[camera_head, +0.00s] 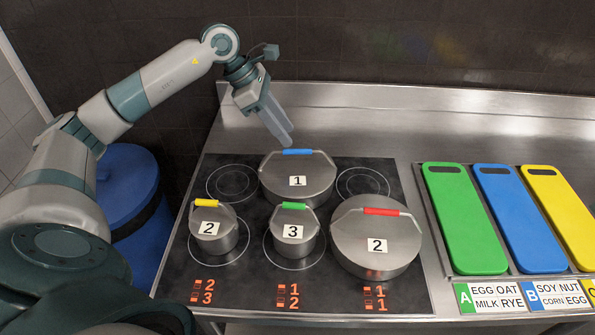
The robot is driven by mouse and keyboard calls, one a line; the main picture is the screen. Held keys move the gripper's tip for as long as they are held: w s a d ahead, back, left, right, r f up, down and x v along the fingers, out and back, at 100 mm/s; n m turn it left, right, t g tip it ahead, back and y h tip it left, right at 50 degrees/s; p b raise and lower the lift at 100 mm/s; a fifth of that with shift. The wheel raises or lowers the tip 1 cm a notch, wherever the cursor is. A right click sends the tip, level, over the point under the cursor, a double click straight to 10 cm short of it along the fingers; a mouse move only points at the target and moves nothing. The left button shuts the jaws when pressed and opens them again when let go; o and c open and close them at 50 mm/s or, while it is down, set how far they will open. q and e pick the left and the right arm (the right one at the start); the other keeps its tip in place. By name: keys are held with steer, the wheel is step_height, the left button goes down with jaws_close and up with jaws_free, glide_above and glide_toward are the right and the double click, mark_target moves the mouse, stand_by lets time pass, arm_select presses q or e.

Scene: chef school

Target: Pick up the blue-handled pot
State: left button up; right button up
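The blue-handled pot (299,179) is a wide steel pot with a lid, a blue grip on its handle and a label "1". It stands at the back middle of the black cooktop. My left gripper (287,138) is just above and behind the blue handle, pointing down at it. Its fingers appear close together in this view, and I cannot tell whether they are apart or whether they touch the handle. My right gripper is not in view.
Pots with yellow (212,229), green (295,231) and red (376,240) handles stand in front on the cooktop (240,288). Green (465,220), blue (518,215) and yellow (565,210) boards lie at right. A blue bin (130,200) stands at left. The counter behind the cooktop is clear.

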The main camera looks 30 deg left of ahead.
mark_target(297, 152)
arm_select(q)
steer(key=shift+x, duration=1.1)
steer(key=shift+d+f+p, duration=0.4)
steer(key=shift+f+p, duration=0.15)
steer(key=shift+p, duration=0.5)
steer(key=p+x, duration=0.1)
steer(key=x, duration=0.1)
steer(key=shift+d+f+p, duration=0.25)
steer(key=shift+f+p, duration=0.1)
steer(key=shift+p, duration=0.05)
steer(key=shift+d+f, duration=0.1)
steer(key=shift+f, duration=0.25)
steer(key=shift+w+f, duration=0.15)
steer(key=shift+f, duration=0.05)
steer(key=shift+f+b, duration=0.2)
steer(key=shift+b, duration=0.3)
steer(key=shift+c, duration=0.7)
